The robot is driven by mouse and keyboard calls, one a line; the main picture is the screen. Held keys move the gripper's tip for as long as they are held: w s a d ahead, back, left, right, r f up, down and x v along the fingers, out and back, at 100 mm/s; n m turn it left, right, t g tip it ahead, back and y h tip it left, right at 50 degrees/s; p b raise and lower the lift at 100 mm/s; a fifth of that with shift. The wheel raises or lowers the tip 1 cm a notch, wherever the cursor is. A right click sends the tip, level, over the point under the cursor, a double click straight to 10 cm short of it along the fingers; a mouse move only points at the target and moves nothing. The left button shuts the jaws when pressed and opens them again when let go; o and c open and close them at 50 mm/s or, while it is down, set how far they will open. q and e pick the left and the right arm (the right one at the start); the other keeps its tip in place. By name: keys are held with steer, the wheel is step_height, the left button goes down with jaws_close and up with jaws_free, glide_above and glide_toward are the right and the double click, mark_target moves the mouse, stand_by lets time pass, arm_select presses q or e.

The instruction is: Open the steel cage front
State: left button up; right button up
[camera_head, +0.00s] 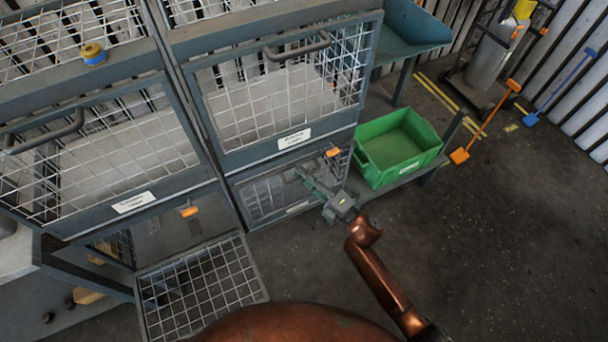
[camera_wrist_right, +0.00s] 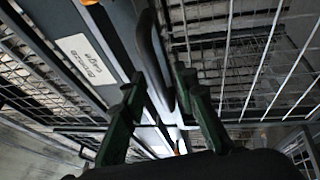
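A bank of cages with mesh fronts stands at the left in the head view. The upper right front (camera_head: 275,95) and the upper left front (camera_head: 95,155) are shut, each with a dark bar handle. The lower right front (camera_head: 262,197) looks shut; my right gripper (camera_head: 316,178) is in front of it, near its top. At the lower left, a mesh front (camera_head: 200,287) stands swung down and outward. In the right wrist view my fingers are apart, with a dark bar handle (camera_wrist_right: 148,45) between or just beyond them. The label (camera_wrist_right: 86,59) there seems to read "Bronze cage". My left gripper is not in view.
A green bin (camera_head: 395,148) stands right of the cages on a low shelf. Orange latches (camera_head: 188,211) sit on the frames. A tape roll (camera_head: 93,53) lies on top. An orange shovel (camera_head: 460,155) leans further right. The floor (camera_head: 500,250) at right is clear.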

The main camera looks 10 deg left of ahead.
steer(key=shift+c, duration=0.5)
jaws_close()
